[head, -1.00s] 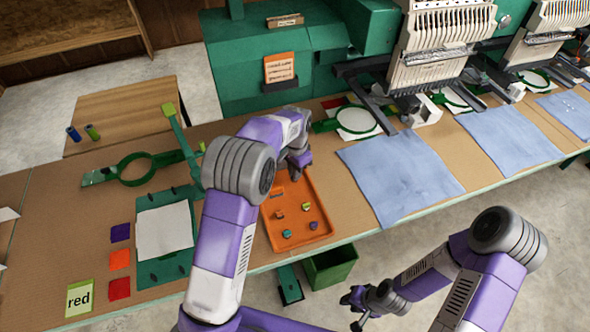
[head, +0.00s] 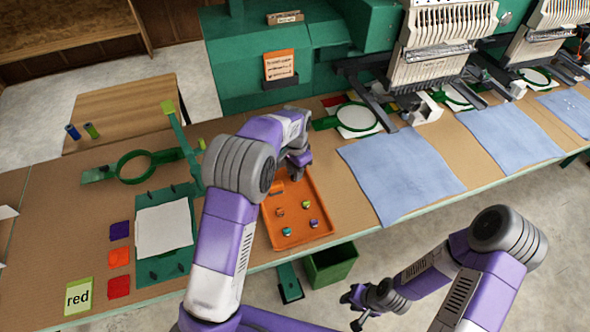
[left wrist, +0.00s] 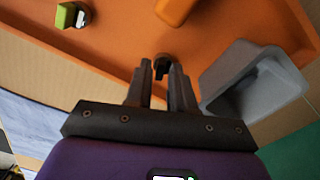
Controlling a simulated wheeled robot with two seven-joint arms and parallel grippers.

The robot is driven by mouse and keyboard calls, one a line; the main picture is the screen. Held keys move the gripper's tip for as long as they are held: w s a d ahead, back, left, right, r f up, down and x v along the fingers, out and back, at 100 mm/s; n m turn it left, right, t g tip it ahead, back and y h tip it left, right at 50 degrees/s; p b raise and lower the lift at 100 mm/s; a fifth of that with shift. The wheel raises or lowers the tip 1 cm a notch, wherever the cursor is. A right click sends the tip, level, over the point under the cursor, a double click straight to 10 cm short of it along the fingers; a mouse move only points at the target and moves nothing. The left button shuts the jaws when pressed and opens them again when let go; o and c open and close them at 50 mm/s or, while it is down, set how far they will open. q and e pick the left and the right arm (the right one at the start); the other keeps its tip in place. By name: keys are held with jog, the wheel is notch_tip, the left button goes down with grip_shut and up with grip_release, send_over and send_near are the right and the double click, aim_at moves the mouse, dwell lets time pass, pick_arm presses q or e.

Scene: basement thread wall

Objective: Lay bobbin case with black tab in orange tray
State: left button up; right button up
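The orange tray (head: 325,205) lies on the workbench, with several small coloured-tab bobbin cases inside; its orange floor fills much of the left wrist view (left wrist: 110,30). My left gripper (head: 300,172) is over the tray's far part. In the left wrist view my left gripper (left wrist: 161,75) has its fingers close together around a small dark piece, which looks like the bobbin case with black tab (left wrist: 161,64). Its lower part is hidden between the fingers. The head view hides this piece behind my arm. My right gripper (head: 355,309) is beyond the bench's front edge, fingers apart and empty.
A case with a green tab (left wrist: 70,16) lies in the tray. A grey open box (left wrist: 255,80) is close beside my left fingers. A green bin (head: 332,264) stands below the bench edge. Blue cloths (head: 400,175) lie right of the tray.

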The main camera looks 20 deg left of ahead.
pick_arm(q)
jog(key=shift+o, duration=1.1)
jog(key=shift+r+p, duration=1)
jog(key=shift+r, duration=2.9)
